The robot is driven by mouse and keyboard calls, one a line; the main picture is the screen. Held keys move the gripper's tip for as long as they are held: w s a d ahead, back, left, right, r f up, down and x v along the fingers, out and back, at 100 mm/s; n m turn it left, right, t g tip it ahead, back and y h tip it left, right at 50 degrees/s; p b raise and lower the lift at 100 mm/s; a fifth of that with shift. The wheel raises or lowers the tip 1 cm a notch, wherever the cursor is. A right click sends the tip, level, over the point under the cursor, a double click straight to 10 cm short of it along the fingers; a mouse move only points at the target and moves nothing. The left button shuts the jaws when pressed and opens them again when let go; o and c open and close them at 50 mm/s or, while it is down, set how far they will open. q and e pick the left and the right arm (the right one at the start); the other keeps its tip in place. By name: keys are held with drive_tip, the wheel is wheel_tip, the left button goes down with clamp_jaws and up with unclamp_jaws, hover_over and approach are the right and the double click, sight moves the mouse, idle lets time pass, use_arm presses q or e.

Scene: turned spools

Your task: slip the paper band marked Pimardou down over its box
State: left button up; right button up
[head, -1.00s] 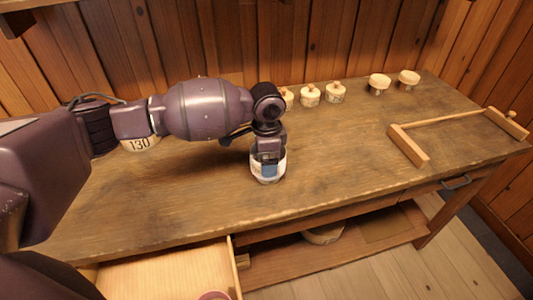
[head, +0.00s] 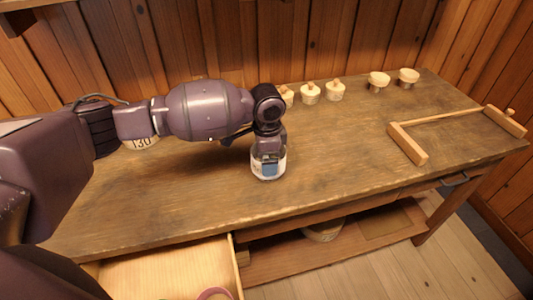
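My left gripper (head: 268,150) points down at a small round, pale container-like thing (head: 282,166) with a blue patch on its front, standing near the middle of the workbench. The gripper covers its top and much of its inside. I cannot tell box from band here, nor read any name on it. The fingertips are hidden or too small to show whether they grip. My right gripper is not in view.
Several small pale turned pieces (head: 335,91) stand along the back of the bench (head: 350,150). A wooden frame-like tool (head: 407,144) lies at the right. A round piece marked 130 (head: 141,143) sits behind my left arm. An open drawer (head: 170,270) juts out in front.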

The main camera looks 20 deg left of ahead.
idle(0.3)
use_arm(q)
drive_tip(key=o, duration=0.6)
drive_tip(key=shift+r+p, duration=0.75)
idle(0.5)
idle(0.5)
